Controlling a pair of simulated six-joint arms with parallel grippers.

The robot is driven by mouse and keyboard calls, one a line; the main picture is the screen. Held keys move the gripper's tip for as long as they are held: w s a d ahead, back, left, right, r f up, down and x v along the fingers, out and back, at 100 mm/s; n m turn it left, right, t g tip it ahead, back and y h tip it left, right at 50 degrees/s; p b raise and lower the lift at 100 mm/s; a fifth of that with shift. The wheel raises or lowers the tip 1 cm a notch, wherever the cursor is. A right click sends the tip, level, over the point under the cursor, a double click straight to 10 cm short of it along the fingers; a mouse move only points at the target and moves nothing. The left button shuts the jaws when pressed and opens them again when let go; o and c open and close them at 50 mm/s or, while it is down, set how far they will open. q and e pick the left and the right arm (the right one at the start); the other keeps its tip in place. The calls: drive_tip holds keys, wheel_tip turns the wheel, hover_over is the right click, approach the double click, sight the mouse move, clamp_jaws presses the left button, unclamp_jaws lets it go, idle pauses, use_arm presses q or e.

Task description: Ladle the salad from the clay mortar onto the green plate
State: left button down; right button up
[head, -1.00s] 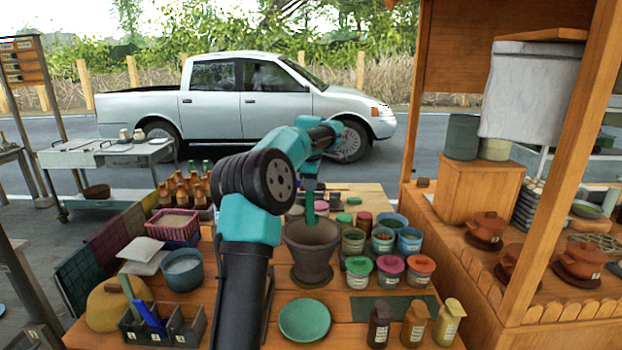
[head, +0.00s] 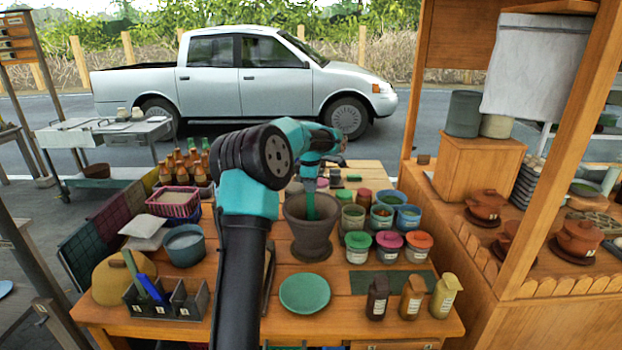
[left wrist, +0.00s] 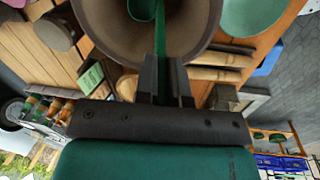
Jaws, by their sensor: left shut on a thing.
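The brown clay mortar (head: 310,238) stands on the wooden table; its wide mouth also shows in the left wrist view (left wrist: 112,38). My left gripper (head: 311,183) is above the mortar, its fingers shut on the handle of a green ladle (head: 310,207). The fingers (left wrist: 163,75) and ladle (left wrist: 160,25) also show in the left wrist view. The ladle reaches down into the mortar; its lower end is hidden in the head view. The green plate (head: 304,293) lies flat and bare in front of the mortar. I cannot make out the salad. My right gripper is not in view.
Lidded jars (head: 388,246) and open pots stand right of the mortar. Several bottles (head: 412,297) stand at the front right. A blue pot (head: 185,246) and a dark divided caddy (head: 165,305) are on the left. A wooden post (head: 560,150) rises at the right.

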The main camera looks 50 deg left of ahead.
sight(311, 200)
use_arm(q)
drive_tip(key=shift+f, duration=3.25)
drive_tip(key=shift+r, duration=0.1)
drive_tip(key=shift+r, duration=8.45)
